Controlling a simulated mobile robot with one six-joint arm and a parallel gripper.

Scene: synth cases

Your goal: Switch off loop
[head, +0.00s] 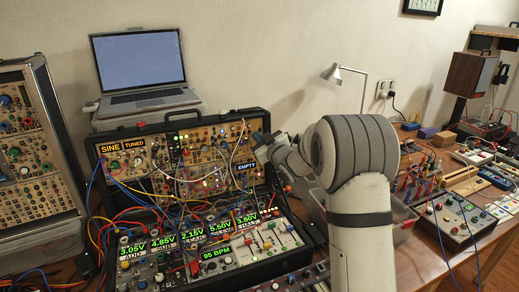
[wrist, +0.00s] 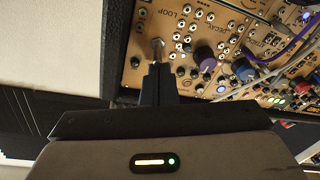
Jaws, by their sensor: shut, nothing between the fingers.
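The loop switch (wrist: 157,44), a small metal toggle, stands on a tan module panel (wrist: 200,35) near the printed word LOOP in the wrist view. My gripper (wrist: 159,66) is shut and empty, its dark fingertips right at the base side of the toggle. I cannot tell whether they touch it. In the head view my gripper (head: 262,138) is at the upper right of the open synth case (head: 250,114), by the EMPTY label. The toggle is too small to make out there.
Several knobs and cables crowd the panel; a dark blue knob (wrist: 243,69) and a purple cable (wrist: 275,50) are right of the fingers. A laptop (head: 140,70) stands behind the case. A lamp (head: 350,75) is behind my arm. Another synth rack (head: 35,150) stands left.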

